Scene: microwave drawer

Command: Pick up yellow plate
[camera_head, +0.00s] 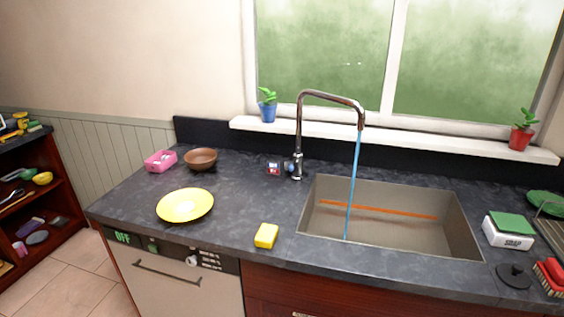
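The yellow plate (185,205) lies flat on the dark countertop (240,207), left of the sink and close to the counter's front edge. Nothing covers it. Neither of my grippers shows in the head view.
A brown bowl (201,159) and a pink container (160,161) stand behind the plate. A yellow sponge (266,236) lies to its right. Blue water runs from the faucet (299,150) into the sink (385,240). A dishwasher (175,275) is below the plate. A shelf (40,195) stands at left.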

